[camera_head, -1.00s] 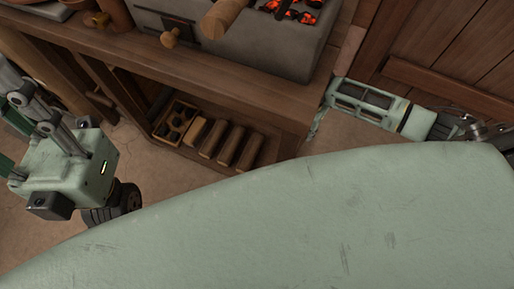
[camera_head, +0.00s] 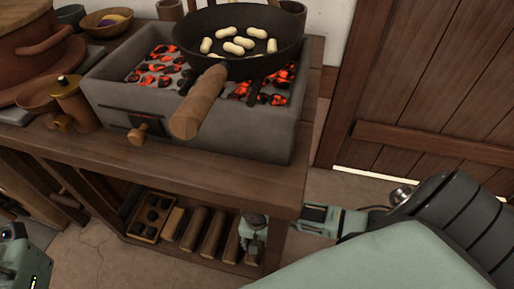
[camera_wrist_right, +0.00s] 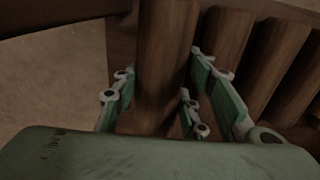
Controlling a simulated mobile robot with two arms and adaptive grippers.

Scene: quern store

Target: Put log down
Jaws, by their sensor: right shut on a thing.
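My right gripper (camera_head: 253,236) is at the right end of the low shelf under the bench, in the head view. It is shut on a brown log (camera_wrist_right: 165,50), with a finger on each side of it in the right wrist view. The held log lies beside a row of similar logs (camera_head: 194,230). I cannot tell whether its underside touches the shelf. Part of my left gripper (camera_head: 18,262) shows at the lower left edge of the head view; its fingers are cut off.
A wooden box of charcoal (camera_head: 150,215) stands left of the logs. On the bench top (camera_head: 235,165), a stove (camera_head: 205,130) with glowing coals bears a pan (camera_head: 245,65). The bench's right leg (camera_head: 277,240) is close to my right gripper. A wooden door (camera_head: 430,90) is at the right.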

